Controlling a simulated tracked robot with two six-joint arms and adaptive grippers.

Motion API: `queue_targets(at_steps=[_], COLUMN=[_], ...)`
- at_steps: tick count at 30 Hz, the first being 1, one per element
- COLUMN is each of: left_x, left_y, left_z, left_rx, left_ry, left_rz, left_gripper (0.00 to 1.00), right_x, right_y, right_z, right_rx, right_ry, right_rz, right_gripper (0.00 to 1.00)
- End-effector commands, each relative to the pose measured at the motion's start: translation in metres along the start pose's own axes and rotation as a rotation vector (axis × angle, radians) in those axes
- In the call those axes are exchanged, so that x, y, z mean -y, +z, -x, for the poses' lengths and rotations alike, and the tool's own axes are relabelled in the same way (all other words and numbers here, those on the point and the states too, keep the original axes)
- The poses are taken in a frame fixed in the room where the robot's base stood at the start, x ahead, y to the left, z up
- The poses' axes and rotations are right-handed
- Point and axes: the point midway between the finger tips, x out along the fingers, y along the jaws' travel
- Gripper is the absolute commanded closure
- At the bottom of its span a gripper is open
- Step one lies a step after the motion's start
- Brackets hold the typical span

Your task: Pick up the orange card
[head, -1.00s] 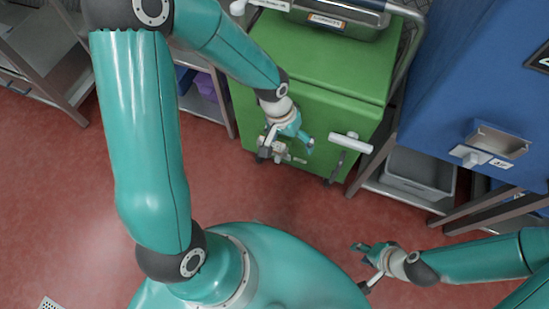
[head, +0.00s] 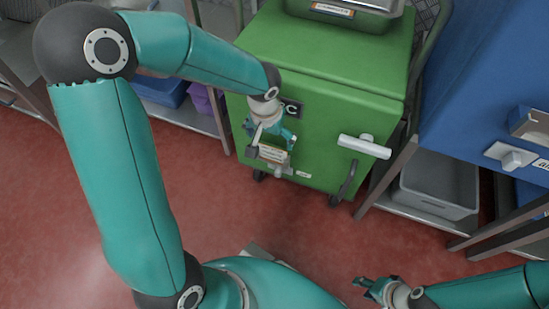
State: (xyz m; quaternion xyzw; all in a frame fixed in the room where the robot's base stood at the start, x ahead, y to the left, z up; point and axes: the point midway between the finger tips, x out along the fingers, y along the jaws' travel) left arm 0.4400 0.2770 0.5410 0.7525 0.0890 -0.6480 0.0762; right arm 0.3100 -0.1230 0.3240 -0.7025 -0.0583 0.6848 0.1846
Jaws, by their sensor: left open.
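My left gripper (head: 270,141) is in front of the green cabinet (head: 320,75), over a small fitting low on its front face. It is open, with its teal fingers pointing down at that fitting. A small pale piece with a tan-orange tint (head: 272,154) shows between or just behind the fingers. It is too small to tell whether this is the orange card, and no other orange card shows clearly. My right gripper (head: 370,289) is at the bottom right, apart from the cabinet, with nothing visible in it. Its finger opening is unclear.
A white handle (head: 364,146) sticks out of the cabinet front. A metal tray (head: 350,14) rests on top. A grey bin (head: 438,183) stands on a low rack at right, under a blue machine (head: 480,85). The red floor (head: 215,205) before the cabinet is clear.

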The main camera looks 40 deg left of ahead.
Motion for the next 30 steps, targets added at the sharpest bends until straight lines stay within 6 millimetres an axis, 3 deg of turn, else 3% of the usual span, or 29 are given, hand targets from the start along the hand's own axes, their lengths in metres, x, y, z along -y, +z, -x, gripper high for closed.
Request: queue_targets(at_steps=[3,11,19,28,30], left_x=[0.000,0.001,0.002,0.002,0.002], left_y=[0.000,-0.001,-0.004,-0.005,-0.004], left_z=[-0.017,-0.031,-0.069,-0.073,-0.073], left_rx=[0.001,0.001,0.002,0.000,0.000], left_ry=[0.000,0.001,0.000,0.000,0.000], left_rz=[0.000,0.001,0.001,0.001,0.001], left_gripper=[0.00,0.00,0.00,0.00,0.10], right_x=[-0.003,-0.005,-0.011,-0.011,-0.011], right_y=[0.000,0.000,0.000,0.000,0.000], right_z=[-0.007,-0.013,-0.030,-0.030,-0.030], right_rx=[0.000,0.000,0.000,0.000,0.000], right_ry=[0.000,0.000,0.000,0.000,0.000], right_rz=[0.000,0.000,0.000,0.000,0.000], right_gripper=[0.60,0.60,0.60,0.60,0.60])
